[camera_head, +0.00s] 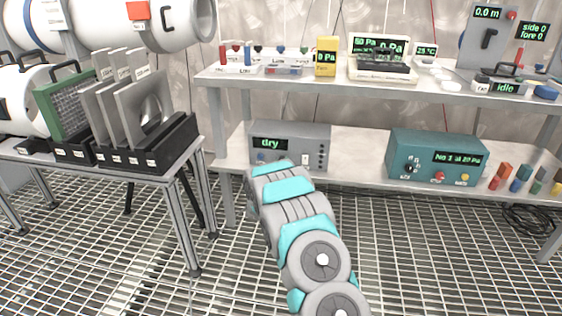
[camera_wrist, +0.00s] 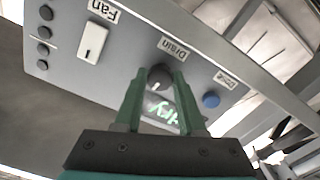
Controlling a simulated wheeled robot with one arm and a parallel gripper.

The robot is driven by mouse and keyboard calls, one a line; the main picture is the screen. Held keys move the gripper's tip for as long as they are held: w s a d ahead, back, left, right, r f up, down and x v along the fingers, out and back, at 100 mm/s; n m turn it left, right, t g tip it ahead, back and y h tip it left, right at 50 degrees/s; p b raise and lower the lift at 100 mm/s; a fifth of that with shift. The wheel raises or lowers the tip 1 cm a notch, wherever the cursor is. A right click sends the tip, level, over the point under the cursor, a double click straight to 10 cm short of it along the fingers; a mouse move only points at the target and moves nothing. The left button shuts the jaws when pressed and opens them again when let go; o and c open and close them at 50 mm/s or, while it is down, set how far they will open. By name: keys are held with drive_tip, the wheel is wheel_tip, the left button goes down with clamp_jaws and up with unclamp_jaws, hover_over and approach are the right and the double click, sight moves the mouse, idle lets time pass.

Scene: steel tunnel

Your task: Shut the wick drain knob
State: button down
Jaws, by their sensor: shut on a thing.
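The wick drain knob (camera_wrist: 160,76) is a dark round knob with a pale pointer mark, under the label "Drain" on a grey panel, which looks upside down in the wrist view. My gripper (camera_wrist: 158,80) has its two green fingers on either side of the knob, shut on it. A green-lit display (camera_wrist: 165,112) shows partly between the fingers. In the head view the grey box (camera_head: 318,136) with the display reading "dry" stands on the lower shelf. My arm covers the knob and my gripper there.
Near the knob are a white fan switch (camera_wrist: 92,42), a blue button (camera_wrist: 211,101) and several dark buttons. A teal unit (camera_head: 437,146) stands to the right on the same shelf. A rack of grey plates (camera_head: 140,110) stands on the left table. The upper shelf (camera_head: 290,82) overhangs the box.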

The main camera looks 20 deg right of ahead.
drive_tip(key=shift+n+p, duration=0.35)
drive_tip(key=shift+n, duration=0.55)
drive_tip(key=c, duration=0.5)
unclamp_jaws()
drive_tip(key=shift+s+a, duration=0.1)
drive_tip(key=v, duration=0.7)
drive_tip(key=shift+s+a+b, duration=0.15)
drive_tip(key=shift+s+b, duration=0.1)
drive_tip(key=shift+b, duration=0.05)
